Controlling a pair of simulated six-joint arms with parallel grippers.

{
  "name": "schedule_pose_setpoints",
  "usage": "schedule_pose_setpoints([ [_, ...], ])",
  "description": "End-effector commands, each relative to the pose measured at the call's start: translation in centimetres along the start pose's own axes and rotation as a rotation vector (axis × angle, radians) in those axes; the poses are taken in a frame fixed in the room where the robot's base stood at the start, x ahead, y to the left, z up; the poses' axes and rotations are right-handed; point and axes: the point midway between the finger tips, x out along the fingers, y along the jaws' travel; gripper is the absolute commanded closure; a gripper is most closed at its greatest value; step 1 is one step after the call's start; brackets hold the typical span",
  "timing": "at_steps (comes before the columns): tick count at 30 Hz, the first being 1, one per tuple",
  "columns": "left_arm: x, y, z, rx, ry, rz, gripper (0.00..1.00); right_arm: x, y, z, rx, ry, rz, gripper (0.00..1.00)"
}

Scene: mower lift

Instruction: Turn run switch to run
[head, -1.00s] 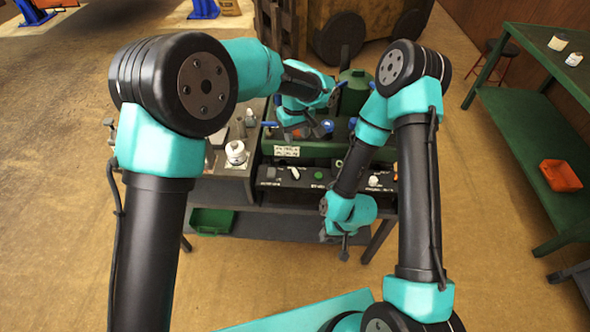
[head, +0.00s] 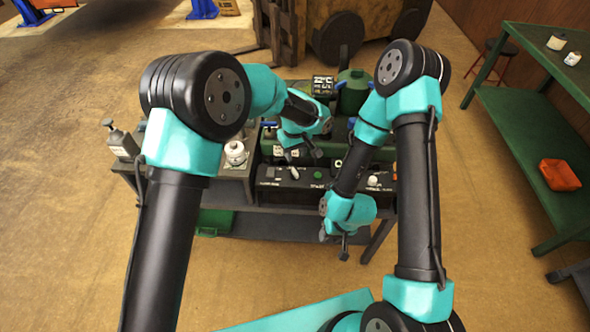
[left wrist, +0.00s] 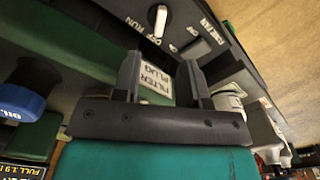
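The run switch (head: 295,173) is a white lever on the black front panel (head: 270,183) of the green machine. In the left wrist view the switch (left wrist: 158,20) stands at the top, with OFF and RUN printed beside it. I cannot tell surely which mark it points to. My left gripper (head: 303,157) is open and empty, just above and behind the panel; the left wrist view shows its two fingers (left wrist: 160,80) apart, with the switch beyond them, untouched. My right gripper (head: 334,243) hangs in front of the bench and looks open and empty.
A FILTER PLUG label (left wrist: 155,82) shows between my left fingers. A green button (head: 318,174) and a white knob (head: 374,181) are farther right on the panel. A white bottle (head: 235,153) stands left of the machine. A blue cap (left wrist: 20,102) is at the wrist view's left.

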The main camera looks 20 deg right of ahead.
Motion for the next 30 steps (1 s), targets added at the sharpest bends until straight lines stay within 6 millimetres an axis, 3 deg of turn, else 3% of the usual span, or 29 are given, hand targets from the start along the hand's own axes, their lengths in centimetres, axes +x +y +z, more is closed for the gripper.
schedule_pose_setpoints([
  [9, 5.6, -0.1, 0.1, 0.001, -0.002, -0.003, 0.61, 0.0, 0.0, 0.0, 0.0, 0.0, 0.0, 0.6],
  [15, 8.2, 0.0, 0.0, 0.0, -0.001, -0.001, 0.61, 0.0, 0.0, 0.0, 0.0, 0.0, 0.0, 0.6],
  [28, 9.2, 0.0, 0.0, 0.0, 0.0, 0.0, 0.61, 0.0, 0.0, 0.0, 0.0, 0.0, 0.0, 0.6],
  [30, 9.2, 0.0, 0.0, 0.0, 0.0, 0.0, 0.66, 0.0, 0.0, 0.0, 0.0, 0.0, 0.0, 0.6],
])
